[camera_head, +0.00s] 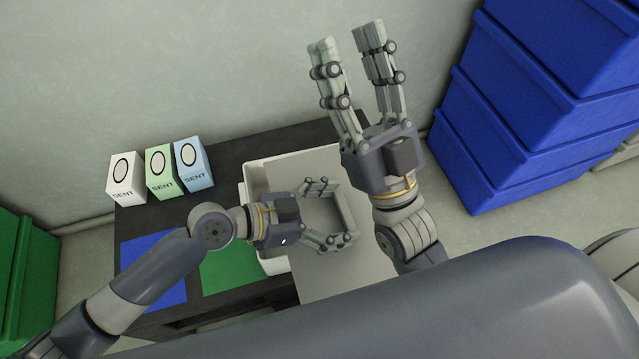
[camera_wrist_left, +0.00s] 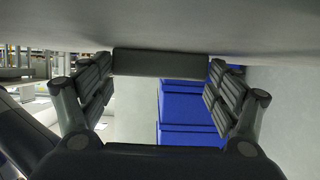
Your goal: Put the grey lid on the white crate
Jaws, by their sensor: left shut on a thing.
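The grey lid (camera_head: 290,170) is a flat plate with a raised handle. My left gripper (camera_head: 343,212) is shut on that handle, one finger on each side of it. In the left wrist view the handle shows as a dark bar (camera_wrist_left: 160,63) between the fingers, with the lid's surface across the top. The white crate (camera_head: 251,185) is on the dark table, beneath and to the left of the lid. Its left wall shows, and most of its opening is hidden by the lid and gripper. The lid is shifted right of the crate. My right gripper (camera_head: 347,38) is open and empty, raised above the back.
The dark table (camera_head: 225,155) carries white (camera_head: 124,178), green (camera_head: 161,173) and light blue (camera_head: 193,164) cartons at its back left. Blue (camera_head: 150,255) and green (camera_head: 225,268) mats lie in front. Stacked blue crates (camera_head: 540,110) stand right; green crates (camera_head: 25,270) stand left.

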